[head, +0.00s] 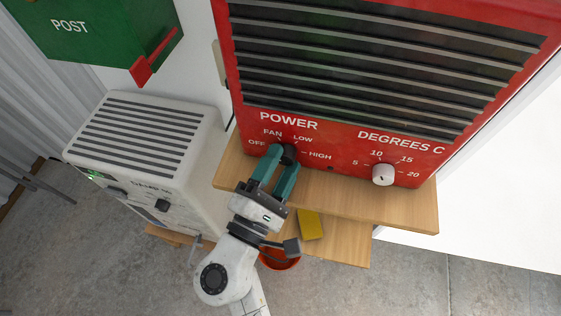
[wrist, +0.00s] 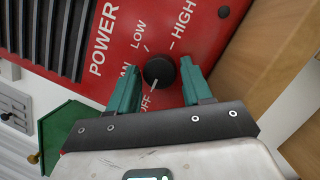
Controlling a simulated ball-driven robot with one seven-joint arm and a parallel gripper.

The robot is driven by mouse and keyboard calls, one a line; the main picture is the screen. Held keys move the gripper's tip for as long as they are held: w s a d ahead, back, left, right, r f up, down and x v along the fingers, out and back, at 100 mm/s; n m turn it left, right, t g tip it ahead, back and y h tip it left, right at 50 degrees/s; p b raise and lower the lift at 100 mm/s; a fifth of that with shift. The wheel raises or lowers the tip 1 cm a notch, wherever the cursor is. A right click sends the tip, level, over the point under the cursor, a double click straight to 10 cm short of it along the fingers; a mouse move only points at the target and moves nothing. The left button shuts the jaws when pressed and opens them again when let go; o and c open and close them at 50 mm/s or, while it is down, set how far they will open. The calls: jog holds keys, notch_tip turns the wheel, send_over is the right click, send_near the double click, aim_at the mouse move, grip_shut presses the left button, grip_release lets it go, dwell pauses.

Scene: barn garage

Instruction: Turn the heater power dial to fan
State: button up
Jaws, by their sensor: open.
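The red heater (head: 228,60) has a black POWER dial (head: 289,153) with OFF, FAN, LOW and HIGH around it. My gripper (head: 285,160) is open, its green fingers on either side of the dial. In the wrist view the dial (wrist: 160,72) sits between the fingertips (wrist: 161,76) with a visible gap to each. A white line at the dial's lower edge points toward OFF. The FAN label is partly hidden behind a finger. I cannot tell how deep the fingers reach around the dial.
A white DEGREES C dial (head: 383,175) is on the heater's right. The heater stands on a wooden shelf (head: 400,215). A white slatted unit (head: 140,150) is at left, below a green POST box (head: 90,35). A yellow block (head: 311,225) and orange pot (head: 280,261) are below the shelf.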

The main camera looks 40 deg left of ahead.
jog(key=shift+c, duration=0.4)
jog(key=c, duration=0.7)
jog(key=shift+f+m+h+b, duration=0.1)
jog(key=shift+m+h+b, duration=0.3)
jog(key=shift+m+b, duration=0.7)
jog(key=m+g+h+b, duration=0.1)
jog(key=m+b, duration=0.1)
jog(key=m, duration=0.4)
jog(key=m+g+b, duration=0.1)
jog(key=m, duration=0.1)
jog(key=m+g+b, duration=0.1)
jog(key=m, duration=0.1)
jog(key=shift+r, duration=0.3)
